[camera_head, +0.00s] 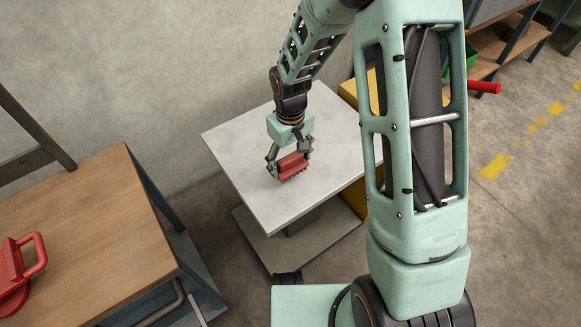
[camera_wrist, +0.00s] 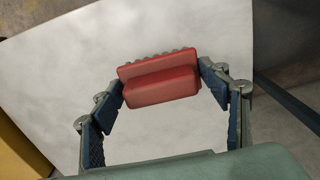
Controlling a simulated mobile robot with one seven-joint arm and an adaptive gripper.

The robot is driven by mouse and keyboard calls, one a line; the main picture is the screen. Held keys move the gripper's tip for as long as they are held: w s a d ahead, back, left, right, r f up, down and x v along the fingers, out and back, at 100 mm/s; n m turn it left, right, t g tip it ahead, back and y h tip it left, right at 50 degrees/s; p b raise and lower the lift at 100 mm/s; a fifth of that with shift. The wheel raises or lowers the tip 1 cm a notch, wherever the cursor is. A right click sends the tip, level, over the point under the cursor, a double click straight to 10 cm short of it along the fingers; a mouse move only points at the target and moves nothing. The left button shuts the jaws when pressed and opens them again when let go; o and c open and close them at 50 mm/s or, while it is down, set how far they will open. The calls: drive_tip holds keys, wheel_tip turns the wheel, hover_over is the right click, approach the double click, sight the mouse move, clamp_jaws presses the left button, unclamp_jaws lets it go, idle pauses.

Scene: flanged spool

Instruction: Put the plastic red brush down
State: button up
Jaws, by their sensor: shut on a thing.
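The red plastic brush (camera_head: 293,166) is between the fingers of my gripper (camera_head: 290,164), over the pale grey top of a small table (camera_head: 246,150). The brush's underside is hidden.
A wooden workbench (camera_head: 95,235) with a red handled object (camera_head: 20,270) stands at the left. A yellow cabinet (camera_head: 349,92) is behind the table's right side. The table top around the brush is bare. A wall rises behind the table.

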sight(290, 168)
drive_tip(key=shift+f, duration=1.6)
drive_tip(key=shift+f+b, duration=0.1)
drive_tip(key=shift+b, duration=0.2)
drive_tip(key=shift+f, duration=0.15)
drive_tip(key=o, duration=1.2)
drive_tip(key=shift+r, duration=0.2)
wheel_tip(290, 168, up, 12)
drive_tip(key=shift+r+p, duration=0.1)
drive_tip(key=shift+p, duration=0.95)
